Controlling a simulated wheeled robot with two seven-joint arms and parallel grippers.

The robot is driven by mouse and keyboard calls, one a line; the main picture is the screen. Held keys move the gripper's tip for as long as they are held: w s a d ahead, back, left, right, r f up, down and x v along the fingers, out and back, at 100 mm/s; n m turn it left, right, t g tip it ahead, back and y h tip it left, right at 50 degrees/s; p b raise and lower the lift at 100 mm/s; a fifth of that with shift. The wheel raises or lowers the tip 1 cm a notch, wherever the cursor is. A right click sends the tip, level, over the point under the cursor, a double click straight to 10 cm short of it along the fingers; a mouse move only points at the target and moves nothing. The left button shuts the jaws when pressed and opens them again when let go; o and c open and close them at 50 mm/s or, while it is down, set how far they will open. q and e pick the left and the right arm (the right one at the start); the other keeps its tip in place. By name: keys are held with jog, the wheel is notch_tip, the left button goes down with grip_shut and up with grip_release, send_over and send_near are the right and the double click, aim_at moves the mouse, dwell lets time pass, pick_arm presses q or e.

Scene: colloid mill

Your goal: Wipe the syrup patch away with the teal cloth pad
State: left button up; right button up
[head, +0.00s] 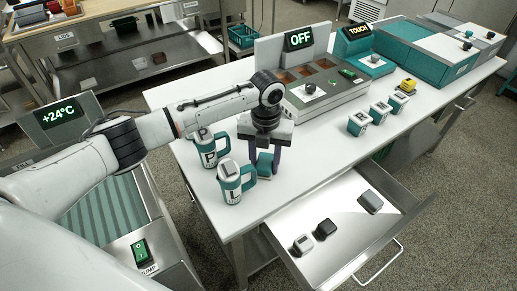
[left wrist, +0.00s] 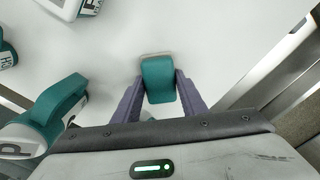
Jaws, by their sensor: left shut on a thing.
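My left gripper (head: 264,170) points down over the white table top (head: 300,155), close to its front edge. It is shut on the teal cloth pad (head: 265,162). In the left wrist view the teal pad (left wrist: 158,80) sits between the two purple fingers, with a pale strip along its far edge. Whether the pad touches the table I cannot tell. I cannot make out a syrup patch in either view. My right gripper is in neither view.
Teal-and-white mugs (head: 231,183) stand just left of the gripper. An open drawer (head: 345,215) with several small blocks juts out below the table front. A machine marked OFF (head: 325,95) stands behind. Small teal-and-white blocks (head: 358,124) and a yellow item (head: 408,85) lie to the right.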

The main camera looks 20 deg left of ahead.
pick_arm(q)
jog(key=shift+s+a+r, duration=0.15)
jog(key=shift+s+a, duration=0.25)
jog(key=shift+s, duration=0.2)
jog(key=shift+r, duration=3.95)
